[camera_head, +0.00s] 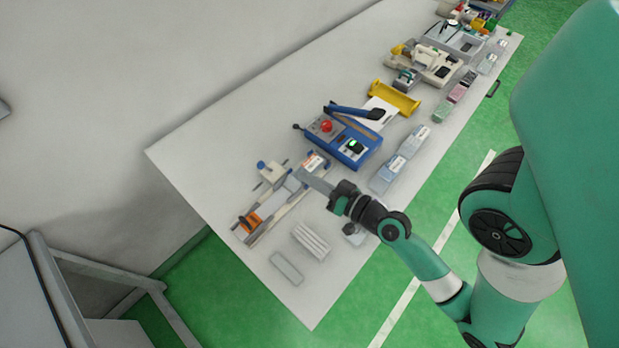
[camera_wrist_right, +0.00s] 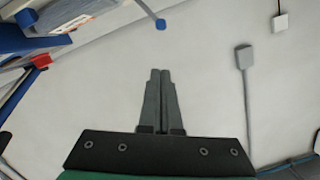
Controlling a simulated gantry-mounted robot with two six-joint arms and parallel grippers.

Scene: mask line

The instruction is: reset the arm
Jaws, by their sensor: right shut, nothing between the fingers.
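My right gripper (camera_head: 309,179) is at the end of the green arm that comes in from the right in the head view. It is over the near part of the white table (camera_head: 216,150), close to a slide-like fixture (camera_head: 268,206) with an orange part. In the right wrist view the two grey fingers of the right gripper (camera_wrist_right: 160,72) are together with nothing between them. Pale surface shows beyond the fingertips. Whether the gripper touches the fixture cannot be told. My left gripper is not in view.
A blue machine (camera_head: 342,138) with a red button and raised lever stands beyond the gripper. Pale blue boxes (camera_head: 398,160) line the table's right side. A white ribbed block (camera_head: 311,241) and a flat tray (camera_head: 286,268) lie at the near end. The table's left strip is bare.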

